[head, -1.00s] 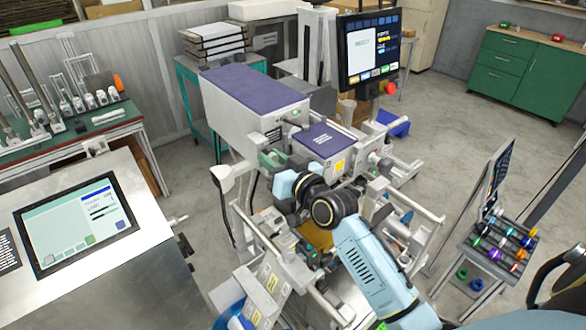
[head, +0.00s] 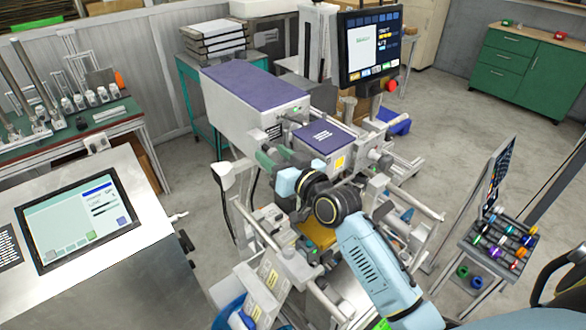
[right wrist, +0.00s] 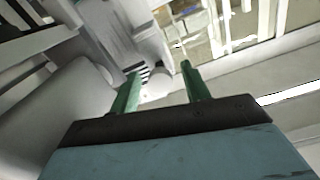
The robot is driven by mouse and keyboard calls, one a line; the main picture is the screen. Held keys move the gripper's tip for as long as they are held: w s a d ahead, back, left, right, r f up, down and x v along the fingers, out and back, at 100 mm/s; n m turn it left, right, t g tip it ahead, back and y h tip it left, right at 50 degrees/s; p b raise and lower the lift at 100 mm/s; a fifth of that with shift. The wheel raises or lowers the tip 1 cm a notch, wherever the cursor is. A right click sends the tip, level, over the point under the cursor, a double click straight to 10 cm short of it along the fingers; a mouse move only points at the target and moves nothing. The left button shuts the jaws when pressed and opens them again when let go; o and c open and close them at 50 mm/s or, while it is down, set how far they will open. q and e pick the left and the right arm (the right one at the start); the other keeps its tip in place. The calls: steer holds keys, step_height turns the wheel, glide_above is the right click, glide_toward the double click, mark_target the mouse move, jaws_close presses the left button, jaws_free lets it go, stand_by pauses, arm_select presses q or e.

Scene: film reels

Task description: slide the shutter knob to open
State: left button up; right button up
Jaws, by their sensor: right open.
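My right gripper (head: 268,155) is in the head view, in front of the grey machine with purple covers (head: 247,90), below its front face. Its green fingers also show in the right wrist view (right wrist: 158,72), apart, with nothing clearly held. A small pale rounded part (right wrist: 155,80) of the machine shows beyond and between the fingertips, beside a black-striped patch. I cannot tell whether this is the shutter knob, or whether the fingers touch it. No shutter knob can be made out in the head view, where my wrist hides part of the machine. My left gripper is not in view.
A monitor (head: 369,45) stands behind the machine, with a red button at its lower right. Rails and rollers (head: 405,210) lie around my right wrist. A steel console with a screen (head: 80,218) stands at left. A rack of coloured parts (head: 500,240) stands at right.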

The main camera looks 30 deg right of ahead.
steer(key=s+d+b, duration=0.2)
steer(key=s, duration=1)
steer(key=shift+s, duration=0.2)
steer(key=shift+d, duration=0.1)
